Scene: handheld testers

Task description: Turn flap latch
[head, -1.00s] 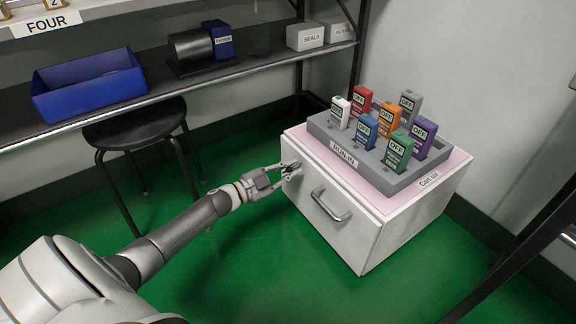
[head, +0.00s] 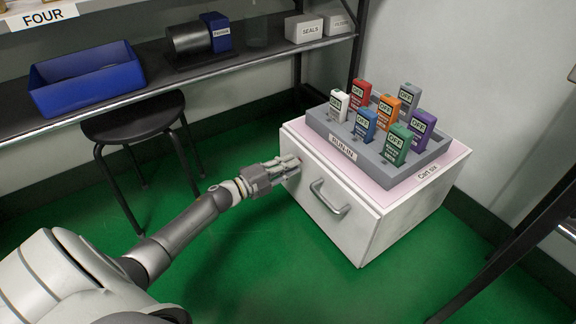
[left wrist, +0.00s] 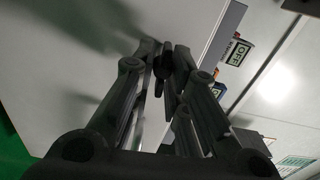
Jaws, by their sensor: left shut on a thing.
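The white cabinet (head: 400,228) stands on the green floor, its front panel facing my left arm. A metal bar handle (head: 329,198) is on the panel. My left gripper (head: 293,163) is at the panel's upper left corner, left of the handle. In the left wrist view, a small dark latch knob (left wrist: 166,63) sits between its fingertips, against the white panel (left wrist: 95,50), and the fingers are shut on it. In the head view the fingers hide the latch. My right gripper is in neither view.
On the cabinet top, a grey RUN-IN tray (head: 402,172) holds several coloured testers marked OFF. A black stool (head: 140,122) and a shelf with a blue bin (head: 88,82) are at left. A dark post (head: 510,248) stands at right. Green floor before the cabinet is clear.

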